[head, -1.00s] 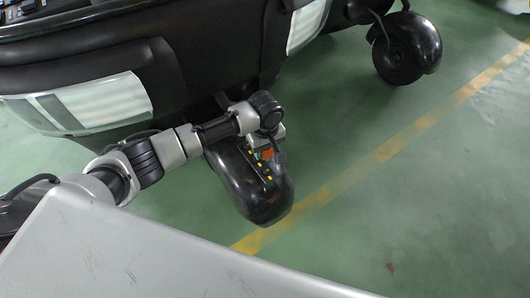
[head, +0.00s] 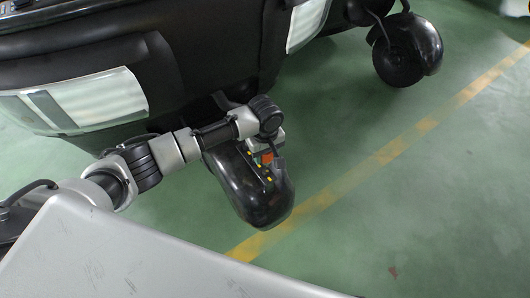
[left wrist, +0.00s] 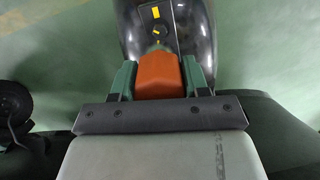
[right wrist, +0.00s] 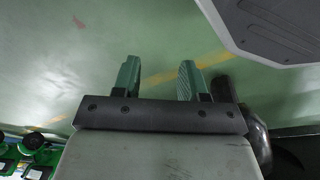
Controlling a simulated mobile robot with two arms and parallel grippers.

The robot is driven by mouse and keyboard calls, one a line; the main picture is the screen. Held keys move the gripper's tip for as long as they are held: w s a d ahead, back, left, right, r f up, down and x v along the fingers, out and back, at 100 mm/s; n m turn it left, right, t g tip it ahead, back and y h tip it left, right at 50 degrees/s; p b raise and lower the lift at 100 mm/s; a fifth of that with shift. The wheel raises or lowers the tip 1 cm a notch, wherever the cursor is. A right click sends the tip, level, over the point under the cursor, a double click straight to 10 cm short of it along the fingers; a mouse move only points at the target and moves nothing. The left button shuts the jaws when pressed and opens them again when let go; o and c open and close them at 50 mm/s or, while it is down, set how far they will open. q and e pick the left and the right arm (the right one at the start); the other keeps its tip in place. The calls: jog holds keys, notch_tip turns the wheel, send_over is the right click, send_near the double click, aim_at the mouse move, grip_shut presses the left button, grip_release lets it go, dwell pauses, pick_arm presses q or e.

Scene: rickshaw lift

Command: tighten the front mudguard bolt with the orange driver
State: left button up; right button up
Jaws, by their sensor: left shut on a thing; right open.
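The black, glossy front mudguard (head: 240,195) hangs under the rickshaw's body, with a row of yellow marks on top. My left gripper (head: 268,152) is over its upper right side. In the left wrist view my left gripper (left wrist: 160,78) is shut on the orange driver (left wrist: 158,74), with a green finger on each side. The driver points at the mudguard (left wrist: 198,30), near dark bolt heads beside the yellow marks. Its tip is hard to see, so I cannot tell whether it touches a bolt. My right gripper (right wrist: 157,82) is open and empty, over the floor.
The rickshaw's dark body (head: 215,55) with pale panels fills the upper left. Another wheel under a black guard (head: 410,50) stands at the upper right. A yellow line (head: 390,150) crosses the open green floor. Green items (right wrist: 35,155) lie at the right wrist view's lower left.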

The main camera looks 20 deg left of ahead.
pick_arm(q)
jog(key=shift+f+b, duration=0.55)
jog(key=shift+b, duration=0.05)
notch_tip(320, 180, down, 2)
jog(key=shift+b, duration=1.25)
jog(key=shift+f, duration=0.15)
pick_arm(e)
jog(key=w+r, duration=0.4)
jog(key=r, duration=1)
jog(key=shift+w+a+t, duration=0.2)
jog(key=shift+a+t, duration=0.05)
jog(key=shift+t, duration=0.15)
pick_arm(q)
jog(key=shift+p, duration=0.3)
pick_arm(e)
jog(key=shift+s+x, duration=0.1)
jog(key=shift+x, duration=0.65)
jog(key=shift+s+x, duration=0.15)
jog(key=shift+x, duration=0.6)
jog(key=shift+s+f, duration=0.2)
jog(key=shift+f, duration=0.35)
jog(key=shift+s+f, duration=0.2)
jog(key=shift+f, duration=0.35)
pick_arm(q)
jog(key=shift+p, duration=0.3)
pick_arm(e)
jog(key=shift+w+r, duration=0.1)
